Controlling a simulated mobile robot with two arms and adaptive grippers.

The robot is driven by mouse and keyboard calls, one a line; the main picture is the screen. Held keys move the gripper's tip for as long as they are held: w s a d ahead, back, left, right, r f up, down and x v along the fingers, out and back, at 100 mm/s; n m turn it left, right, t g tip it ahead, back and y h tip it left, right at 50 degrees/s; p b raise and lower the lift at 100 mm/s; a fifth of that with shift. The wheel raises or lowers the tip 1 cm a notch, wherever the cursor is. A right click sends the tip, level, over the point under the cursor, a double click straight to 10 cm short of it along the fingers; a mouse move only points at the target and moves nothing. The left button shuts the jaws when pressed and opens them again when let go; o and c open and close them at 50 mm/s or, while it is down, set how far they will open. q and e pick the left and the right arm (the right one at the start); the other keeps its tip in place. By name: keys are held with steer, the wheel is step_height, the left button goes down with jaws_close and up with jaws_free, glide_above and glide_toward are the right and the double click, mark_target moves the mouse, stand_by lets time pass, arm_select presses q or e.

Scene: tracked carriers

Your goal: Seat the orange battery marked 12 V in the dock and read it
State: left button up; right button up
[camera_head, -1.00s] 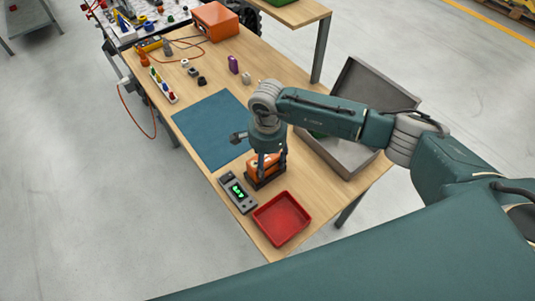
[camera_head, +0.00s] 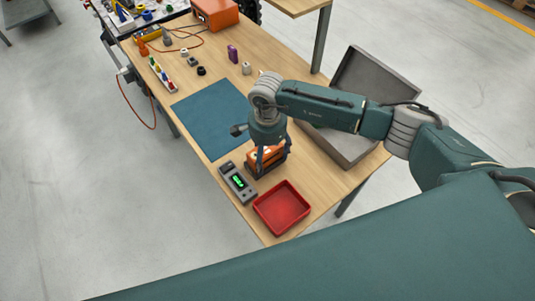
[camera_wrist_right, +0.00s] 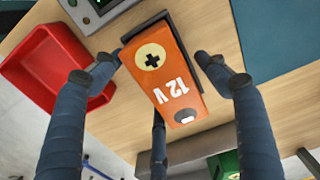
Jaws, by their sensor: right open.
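The orange battery marked 12 V (camera_wrist_right: 165,75) sits in the black dock (camera_wrist_right: 195,62). In the head view, the battery (camera_head: 277,156) and dock (camera_head: 252,174) stand near the table's front end, partly behind my right gripper (camera_head: 267,163). In the right wrist view my right gripper (camera_wrist_right: 158,75) is open, its fingers on either side of the battery with visible gaps. Whether the battery is fully down in the dock is hard to tell. A grey meter (camera_head: 238,184) beside the dock shows lit green digits too small to read. My left gripper is not in view.
A red tray (camera_head: 282,208) stands right in front of the dock. A blue mat (camera_head: 208,115) lies behind it. A grey open crate (camera_head: 375,75) is at the right, with something green (camera_wrist_right: 228,165) in it. Small parts and an orange case (camera_head: 215,12) are farther back.

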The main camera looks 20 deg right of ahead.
steer(key=shift+w+r, duration=0.1)
steer(key=shift+r, duration=0.2)
step_height(320, 180, up, 11)
steer(key=b, duration=0.4)
steer(key=shift+f, duration=0.2)
steer(key=shift+r+b, duration=0.3)
steer(key=shift+r, duration=0.2)
steer(key=shift+f, duration=0.1)
